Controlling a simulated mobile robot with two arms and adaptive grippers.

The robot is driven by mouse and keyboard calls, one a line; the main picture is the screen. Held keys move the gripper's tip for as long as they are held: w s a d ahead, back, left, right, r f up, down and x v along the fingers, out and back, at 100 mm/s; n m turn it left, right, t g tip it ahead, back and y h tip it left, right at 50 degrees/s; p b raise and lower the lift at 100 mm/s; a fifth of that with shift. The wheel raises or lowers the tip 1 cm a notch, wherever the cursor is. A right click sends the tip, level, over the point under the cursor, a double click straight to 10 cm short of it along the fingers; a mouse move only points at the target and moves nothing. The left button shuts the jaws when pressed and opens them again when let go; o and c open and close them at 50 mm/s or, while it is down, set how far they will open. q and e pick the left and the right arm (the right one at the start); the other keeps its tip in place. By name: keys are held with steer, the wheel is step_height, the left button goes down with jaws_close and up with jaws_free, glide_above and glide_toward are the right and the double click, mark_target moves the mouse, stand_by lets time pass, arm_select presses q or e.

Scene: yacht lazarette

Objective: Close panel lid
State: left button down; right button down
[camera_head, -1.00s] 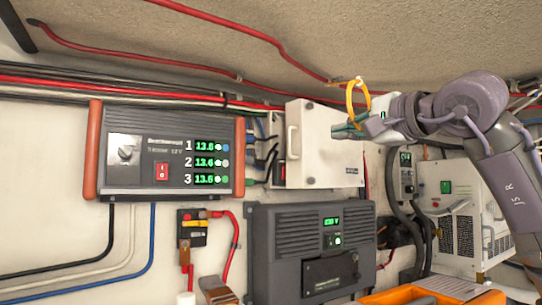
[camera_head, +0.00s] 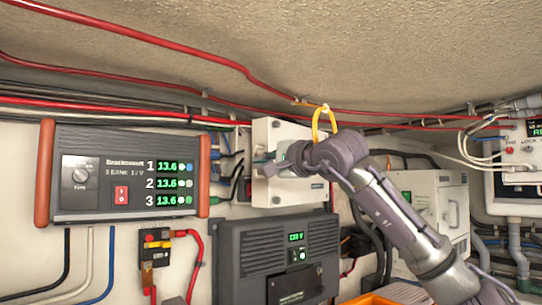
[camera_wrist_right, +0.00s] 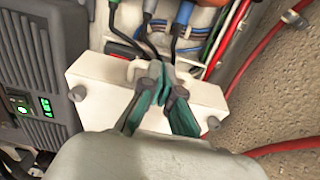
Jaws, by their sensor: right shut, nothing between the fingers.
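The white panel lid (camera_head: 287,197) is in the middle of the head view, right of the charger. In the right wrist view the lid (camera_wrist_right: 100,72) stands open, with a pale handle (camera_wrist_right: 136,69) mid-edge and a round knob near each end. Wires and terminals (camera_wrist_right: 185,47) show beyond it. My right gripper (camera_head: 264,166) is in front of the lid near its left edge. In the wrist view its greenish fingertips (camera_wrist_right: 157,72) are together, shut and empty, right at the handle. I cannot tell whether they touch it. My left gripper is out of view.
The charger (camera_head: 123,215) is left of the lid and a dark inverter box (camera_head: 262,245) stands just below it. A yellow loop (camera_head: 316,122) hangs above my right wrist. Red cables (camera_head: 240,68) run along the ceiling. A white cabinet (camera_head: 453,205) stands at the right.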

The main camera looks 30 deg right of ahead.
steer(key=shift+w, duration=0.1)
steer(key=w+a+p, duration=0.1)
steer(key=w, duration=0.1)
steer(key=w+a+p, duration=0.1)
steer(key=w, duration=0.1)
steer(key=w+a+p, duration=0.1)
steer(key=w, duration=0.1)
steer(key=shift+w+a+r+p, duration=0.1)
steer(key=shift+w+a+p, duration=0.1)
steer(key=shift+w+p, duration=0.1)
steer(key=shift+s, duration=0.1)
